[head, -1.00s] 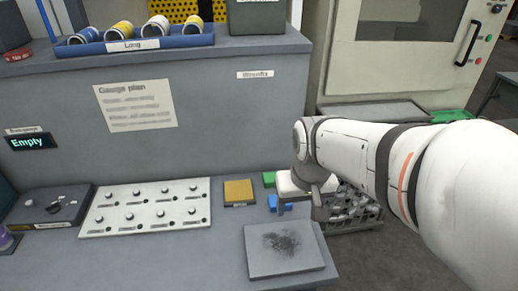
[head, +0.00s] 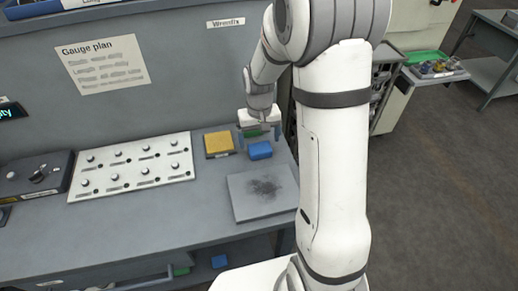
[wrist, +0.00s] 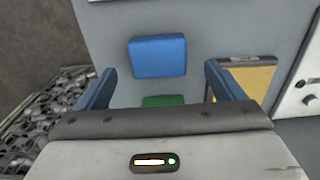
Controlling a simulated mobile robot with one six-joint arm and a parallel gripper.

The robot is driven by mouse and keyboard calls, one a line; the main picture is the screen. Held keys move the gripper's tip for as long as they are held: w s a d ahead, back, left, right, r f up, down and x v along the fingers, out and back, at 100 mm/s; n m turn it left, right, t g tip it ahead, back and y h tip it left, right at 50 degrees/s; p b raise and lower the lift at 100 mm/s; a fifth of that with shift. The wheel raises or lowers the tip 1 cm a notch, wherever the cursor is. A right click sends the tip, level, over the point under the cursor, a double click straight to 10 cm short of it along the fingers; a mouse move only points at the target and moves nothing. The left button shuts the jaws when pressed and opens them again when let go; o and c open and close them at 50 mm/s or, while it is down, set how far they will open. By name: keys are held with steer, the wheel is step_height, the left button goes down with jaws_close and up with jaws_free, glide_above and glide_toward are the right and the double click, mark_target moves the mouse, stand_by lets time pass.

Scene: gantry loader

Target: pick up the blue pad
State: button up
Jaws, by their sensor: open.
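The blue pad (head: 260,150) lies on the grey bench top, to the right of the yellow pad. In the wrist view the blue pad (wrist: 158,57) is fully visible, just beyond my fingertips and between their lines. My gripper (head: 258,138) is open and empty, with a blue-grey finger on each side. It hangs over the bench, just behind the blue pad in the head view. A green pad (wrist: 163,101) lies between the fingers in the wrist view, partly hidden by my gripper's body (wrist: 160,68).
A yellow pad (head: 219,144) lies left of my gripper. A grey plate with a dark smudge (head: 264,190) lies in front of the blue pad. A white knobbed board (head: 130,166) is further left. A basket of metal parts (wrist: 45,110) stands past the bench edge.

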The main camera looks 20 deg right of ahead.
mark_target(260, 148)
step_height(260, 148, down, 4)
steer(key=shift+d+f+p, duration=0.1)
steer(key=shift+f+p, duration=0.05)
steer(key=shift+p, duration=0.15)
steer(key=shift+c, duration=0.2)
steer(key=c, duration=1)
step_height(260, 148, up, 10)
steer(key=shift+r+b, duration=0.1)
steer(key=shift+b, duration=0.35)
